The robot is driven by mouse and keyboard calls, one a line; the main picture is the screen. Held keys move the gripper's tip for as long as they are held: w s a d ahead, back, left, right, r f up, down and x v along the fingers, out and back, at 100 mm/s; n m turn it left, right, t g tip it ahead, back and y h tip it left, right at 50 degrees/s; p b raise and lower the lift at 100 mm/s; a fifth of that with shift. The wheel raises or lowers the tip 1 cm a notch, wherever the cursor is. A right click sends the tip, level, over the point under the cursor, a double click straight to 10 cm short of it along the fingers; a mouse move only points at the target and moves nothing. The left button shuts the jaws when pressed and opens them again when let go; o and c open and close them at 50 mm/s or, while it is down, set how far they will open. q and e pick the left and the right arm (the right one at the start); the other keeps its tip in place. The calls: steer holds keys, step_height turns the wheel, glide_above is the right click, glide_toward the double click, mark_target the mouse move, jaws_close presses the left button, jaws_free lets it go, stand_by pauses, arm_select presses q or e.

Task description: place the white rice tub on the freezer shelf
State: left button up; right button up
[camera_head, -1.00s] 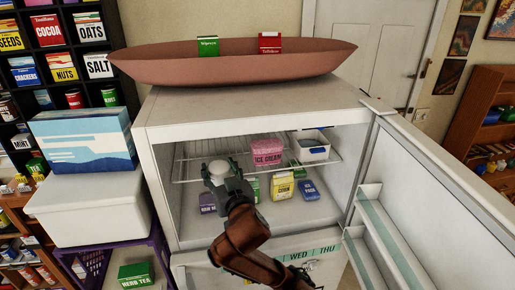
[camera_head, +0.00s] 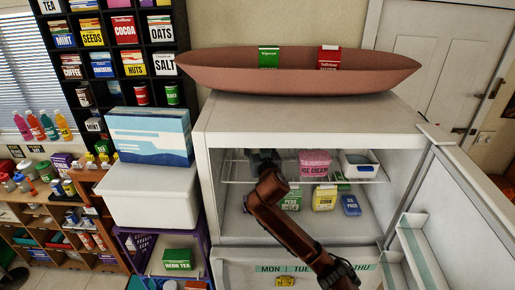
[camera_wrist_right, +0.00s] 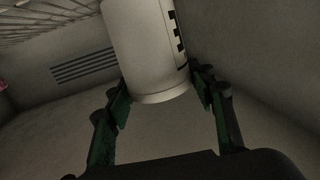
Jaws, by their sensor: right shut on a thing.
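The white rice tub (camera_wrist_right: 145,50) is between the fingers of my right gripper (camera_wrist_right: 160,90) in the right wrist view, a pale cylinder with dark marks on its side. In the head view my right gripper (camera_head: 263,158) reaches into the open freezer (camera_head: 300,125) at the left part of the wire shelf (camera_head: 236,170). The tub is hidden there behind the gripper and arm. The wire shelf also shows at the upper left of the wrist view (camera_wrist_right: 45,14). I cannot tell whether the tub touches the shelf. My left gripper is not in view.
On the shelf, a pink ice cream tub (camera_head: 315,163) and a white bin (camera_head: 358,168) stand to the right. Below are a yellow box (camera_head: 324,198), a blue pack (camera_head: 351,205) and a green pack (camera_head: 292,199). The freezer door (camera_head: 465,205) stands open at right.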

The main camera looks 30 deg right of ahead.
step_height(320, 180, down, 3)
steer(key=shift+r+p, duration=0.1)
steer(key=shift+p, duration=0.65)
steer(key=shift+f, duration=0.3)
steer(key=shift+f, duration=0.2)
steer(key=o, duration=1.4)
steer(key=shift+r, duration=0.15)
